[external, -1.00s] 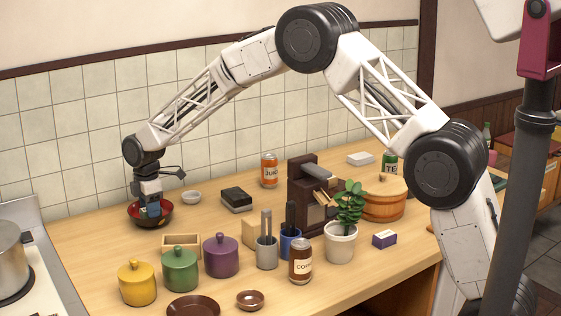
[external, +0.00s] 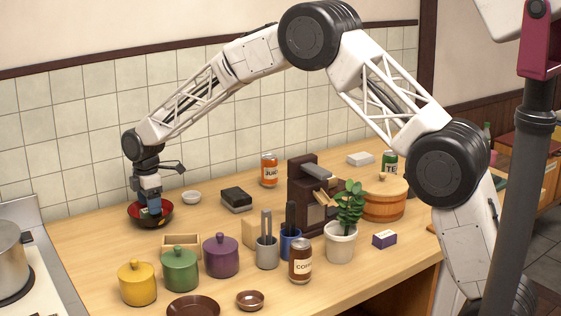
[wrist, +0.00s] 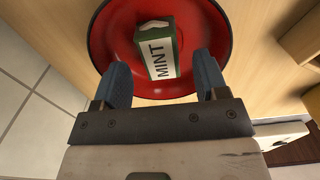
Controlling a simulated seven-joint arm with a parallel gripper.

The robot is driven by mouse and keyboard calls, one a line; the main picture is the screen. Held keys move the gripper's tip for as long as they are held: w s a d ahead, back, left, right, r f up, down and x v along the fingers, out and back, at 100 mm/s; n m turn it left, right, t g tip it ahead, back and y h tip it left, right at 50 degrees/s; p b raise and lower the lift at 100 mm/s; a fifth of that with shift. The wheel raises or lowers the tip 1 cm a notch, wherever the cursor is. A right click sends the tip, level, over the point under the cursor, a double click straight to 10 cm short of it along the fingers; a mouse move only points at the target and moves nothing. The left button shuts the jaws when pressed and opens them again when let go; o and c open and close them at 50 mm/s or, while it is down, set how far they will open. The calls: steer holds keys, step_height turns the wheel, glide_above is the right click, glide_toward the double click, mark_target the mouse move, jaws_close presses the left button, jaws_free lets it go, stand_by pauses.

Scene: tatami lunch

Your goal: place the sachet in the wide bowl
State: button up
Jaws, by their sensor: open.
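The sachet (wrist: 157,48) is a green and white packet marked MINT. In the wrist view it lies inside the wide bowl (wrist: 105,35), which is red inside with a dark rim. My gripper (wrist: 163,78) is open, with its two blue fingers apart on either side of the sachet's near end and visible gaps between. In the external view my gripper (external: 152,207) points down over the wide bowl (external: 168,213) at the back left of the counter. The sachet cannot be made out clearly there.
A small white bowl (external: 191,197) and a dark block (external: 236,199) stand right of the wide bowl. A wooden box (external: 182,243) and yellow, green and purple (external: 221,256) lidded pots stand in front. The tiled wall (external: 60,150) is close behind.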

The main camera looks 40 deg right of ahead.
step_height(320, 180, up, 10)
steer(key=shift+r, duration=0.2)
stand_by(0.8)
steer(key=shift+d, duration=0.1)
steer(key=s+d+r+m, duration=0.3)
steer(key=s+d+r, duration=0.3)
steer(key=s+d, duration=0.25)
steer(key=s+d+r+m+t, duration=0.1)
steer(key=s+d+r+m, duration=0.2)
steer(key=s+d+r, duration=0.35)
steer(key=s+d+r+m, duration=0.35)
steer(key=s+d, duration=0.45)
steer(key=s, duration=0.4)
steer(key=s+d+f+m, duration=0.1)
steer(key=s+d+m, duration=0.2)
steer(key=s, duration=0.8)
steer(key=s+d+f+m+t, duration=0.1)
steer(key=s+d, duration=0.4)
steer(key=s, duration=0.6)
steer(key=s+d+f+m, duration=0.2)
steer(key=s+d+m, duration=0.2)
steer(key=s, duration=0.7)
steer(key=shift+s+d+f+m+t, duration=0.15)
steer(key=shift+s+f+m+t, duration=0.1)
steer(key=shift+f+m+t, duration=0.1)
